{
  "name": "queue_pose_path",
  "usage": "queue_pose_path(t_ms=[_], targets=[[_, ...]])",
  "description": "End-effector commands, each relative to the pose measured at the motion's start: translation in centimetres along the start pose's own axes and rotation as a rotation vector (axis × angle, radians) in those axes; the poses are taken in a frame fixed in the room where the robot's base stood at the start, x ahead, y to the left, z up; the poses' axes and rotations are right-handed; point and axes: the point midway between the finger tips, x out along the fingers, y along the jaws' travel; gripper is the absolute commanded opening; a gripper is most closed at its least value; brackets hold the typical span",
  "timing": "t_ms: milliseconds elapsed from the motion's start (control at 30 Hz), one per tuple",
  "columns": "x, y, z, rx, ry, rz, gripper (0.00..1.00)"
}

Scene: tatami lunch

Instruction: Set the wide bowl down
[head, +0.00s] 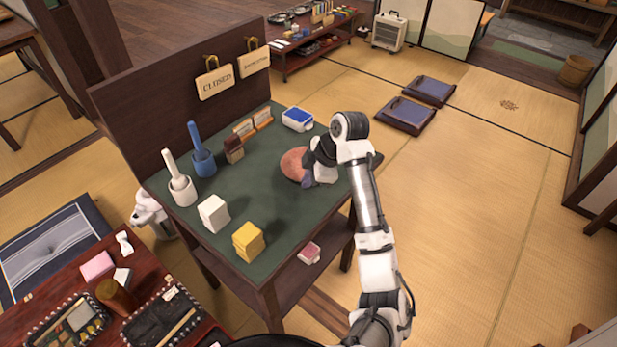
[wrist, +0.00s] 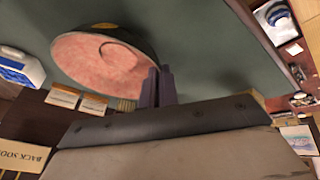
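The wide bowl (wrist: 95,55) has a pinkish inside and a dark outside. In the wrist view its rim reaches my gripper (wrist: 158,87), whose two fingers are close together at that edge, pinching it. In the head view the bowl (head: 292,163) shows as a reddish patch at the right part of the green-topped table (head: 255,190), partly hidden by my gripper (head: 310,180). The bowl looks tilted. Whether its underside touches the table top cannot be told.
On the table stand a white mortar (head: 182,190), a blue mortar (head: 203,163), a white block (head: 214,213), a yellow block (head: 248,241) and a blue-and-white box (head: 297,119). A dark panel (head: 185,95) with hanging signs closes the back. The table's front middle is clear.

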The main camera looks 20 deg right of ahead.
Motion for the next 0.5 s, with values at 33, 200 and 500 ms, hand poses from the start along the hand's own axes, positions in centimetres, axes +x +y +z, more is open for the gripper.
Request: queue_pose_path(t_ms=[33,200,500], targets=[[0.25,-0.05,0.08,0.0,0.0,0.0,0.0],[0.18,-0.04,0.06,0.0,0.0,0.0,0.21],[0.1,-0.03,0.03,0.0,0.0,0.0,0.24]])
